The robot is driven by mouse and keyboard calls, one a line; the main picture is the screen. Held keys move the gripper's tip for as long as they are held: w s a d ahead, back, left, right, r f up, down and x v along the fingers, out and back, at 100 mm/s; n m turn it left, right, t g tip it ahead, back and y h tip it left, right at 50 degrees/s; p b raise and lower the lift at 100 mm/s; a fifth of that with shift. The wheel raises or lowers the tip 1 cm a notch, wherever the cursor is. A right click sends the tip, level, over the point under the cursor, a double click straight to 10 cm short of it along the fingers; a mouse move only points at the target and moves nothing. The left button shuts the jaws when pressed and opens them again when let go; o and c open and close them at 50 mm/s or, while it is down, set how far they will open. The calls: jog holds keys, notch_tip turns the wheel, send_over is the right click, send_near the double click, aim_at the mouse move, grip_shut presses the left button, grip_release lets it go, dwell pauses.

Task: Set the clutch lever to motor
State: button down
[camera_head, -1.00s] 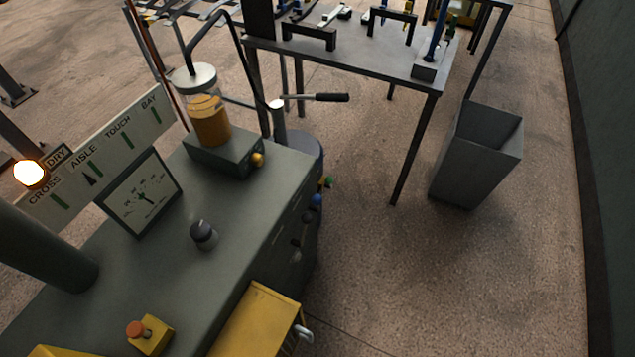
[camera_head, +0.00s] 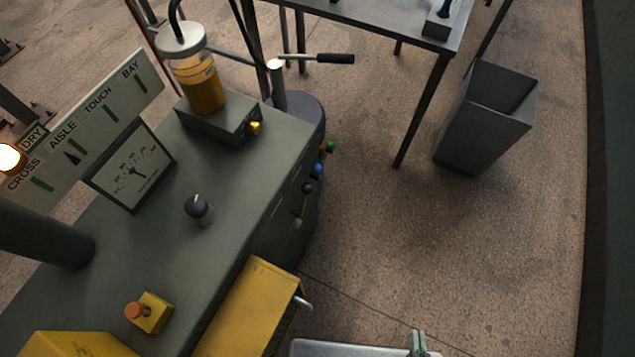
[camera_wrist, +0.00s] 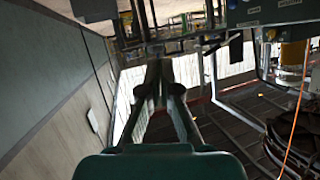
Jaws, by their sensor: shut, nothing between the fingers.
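No lever in view carries a readable clutch or motor label, so I cannot tell which one is the clutch lever. A lever with a black grip (camera_head: 335,59) sticks out to the right from a post at the cabinet's far end. A small dark lever (camera_head: 303,205) is on the side of the grey-green cabinet (camera_head: 228,222), below green (camera_head: 330,146) and blue (camera_head: 318,170) knobs. My gripper (camera_wrist: 161,68) shows in the wrist view with its fingers together and empty. It is not clearly visible in the head view, and no lever is at its tips.
A yellow box (camera_head: 248,308) juts from the cabinet's side. A red button on a yellow base (camera_head: 147,312), a dark knob (camera_head: 199,208) and an amber jar (camera_head: 200,85) stand on top. A grey bin (camera_head: 480,125) stands by the table (camera_head: 400,30). Open floor lies between.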

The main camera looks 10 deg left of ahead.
jog(key=w+a+f+m+g+y, duration=0.2)
jog(key=w+a+f+m+y, duration=0.15)
jog(key=w+f, duration=0.5)
jog(key=w+a+f+m+g+y, duration=0.2)
jog(key=w+a+f+m, duration=0.3)
jog(key=f, duration=0.7)
jog(key=w+a+r+y, duration=0.2)
jog(key=w+y, duration=0.1)
jog(key=w, duration=0.3)
jog(key=w+a+r+n+g+y, duration=0.1)
jog(key=w+a+r+y, duration=0.1)
jog(key=w, duration=0.5)
jog(key=w+a+r+y, duration=0.2)
jog(key=w+r+y, duration=0.2)
jog(key=w, duration=0.3)
jog(key=shift+w+a+r+y, duration=0.15)
jog(key=shift+a+y, duration=0.1)
jog(key=shift+y, duration=0.2)
jog(key=shift+n, duration=0.25)
jog(key=x, duration=1)
